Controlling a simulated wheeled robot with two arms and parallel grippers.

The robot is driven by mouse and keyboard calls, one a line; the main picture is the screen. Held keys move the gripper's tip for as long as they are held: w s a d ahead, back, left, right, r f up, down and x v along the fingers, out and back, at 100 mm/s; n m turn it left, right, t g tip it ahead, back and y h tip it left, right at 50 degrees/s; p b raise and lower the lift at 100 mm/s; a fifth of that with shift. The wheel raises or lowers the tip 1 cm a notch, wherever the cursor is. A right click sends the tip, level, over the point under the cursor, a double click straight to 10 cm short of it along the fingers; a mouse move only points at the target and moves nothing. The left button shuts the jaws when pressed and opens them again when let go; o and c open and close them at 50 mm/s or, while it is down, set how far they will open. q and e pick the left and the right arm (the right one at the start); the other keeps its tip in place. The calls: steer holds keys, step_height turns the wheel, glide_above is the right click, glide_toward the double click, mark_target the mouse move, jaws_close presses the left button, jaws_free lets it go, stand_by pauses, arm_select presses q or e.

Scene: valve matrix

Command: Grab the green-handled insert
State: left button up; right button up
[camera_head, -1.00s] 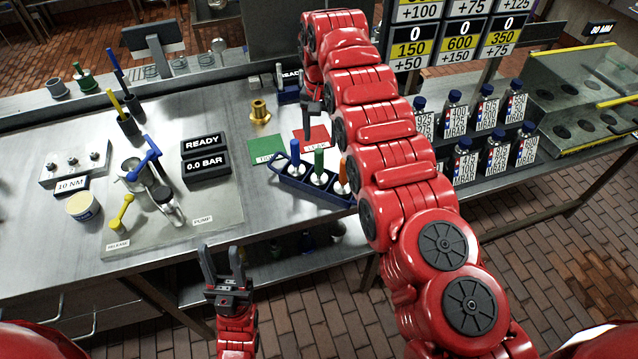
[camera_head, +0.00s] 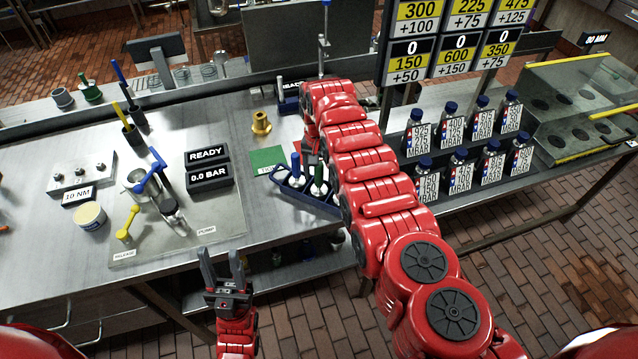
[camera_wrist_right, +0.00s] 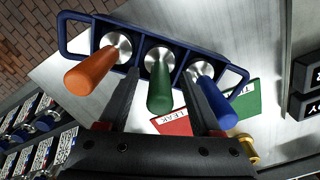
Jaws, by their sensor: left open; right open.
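The green-handled insert (camera_wrist_right: 160,85) stands in the middle slot of a blue carrier (camera_wrist_right: 75,40), between an orange-handled insert (camera_wrist_right: 95,70) and a blue-handled insert (camera_wrist_right: 215,100). In the head view, the green handle (camera_head: 319,174) shows beside the blue handle (camera_head: 296,166), and my right arm hides the orange one. My right gripper (camera_wrist_right: 158,76) is open, one finger on each side of the green handle in the wrist view; I see no contact. In the head view it is mostly hidden. My left gripper (camera_head: 224,268) is open and empty in front of the bench.
A green card (camera_head: 266,160) and a red LEAK card (camera_wrist_right: 172,124) lie by the carrier, with a brass fitting (camera_head: 261,123) behind. A pump plate with a blue lever (camera_head: 150,172) is left. Several labelled bottles (camera_head: 425,178) stand right.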

jaws_close()
steer(key=shift+r, duration=0.1)
stand_by(1.2)
